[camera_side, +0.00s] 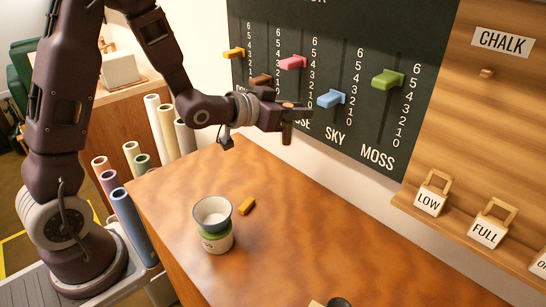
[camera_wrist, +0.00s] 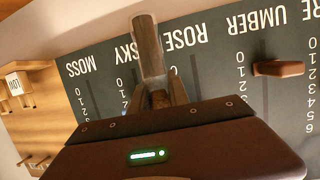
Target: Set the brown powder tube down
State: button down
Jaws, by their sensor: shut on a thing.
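The brown powder tube (camera_side: 287,133) is held by my gripper (camera_side: 290,109) in the side view, in front of the dark slider board and above the table's back edge. The tube hangs below the fingers and looks close to upright. In the wrist view the tube (camera_wrist: 149,48) sticks out from between the fingers of my gripper (camera_wrist: 160,98), with its near end hidden by them. The wooden table (camera_side: 330,230) lies below, and the tube is clear of its top.
The slider board (camera_side: 345,60) rises behind. LOW (camera_side: 428,201) and FULL (camera_side: 487,231) tags sit on a right-hand ledge. The table's middle is clear.

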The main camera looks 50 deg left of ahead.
jog(key=s+d+f+m+g+h, duration=0.2)
jog(key=s+d+m+g+h, duration=0.25)
jog(key=d, duration=0.45)
jog(key=s+d+f+m+g+h, duration=0.2)
jog(key=d+m+g+h, duration=0.1)
jog(key=d+m+h, duration=0.4)
jog(key=s+f+m+g+y, duration=0.1)
jog(key=s+f+m+g, duration=0.3)
jog(key=s+m+g, duration=0.4)
jog(key=s+f+m+g, duration=0.4)
jog(key=s+g, duration=0.3)
jog(key=s, duration=0.3)
jog(key=shift+f, duration=3.45)
jog(key=shift+f, duration=0.5)
jog(key=c, duration=1.7)
grip_release()
jog(key=shift+f, duration=0.1)
jog(key=o, duration=0.5)
jog(key=shift+o, duration=0.2)
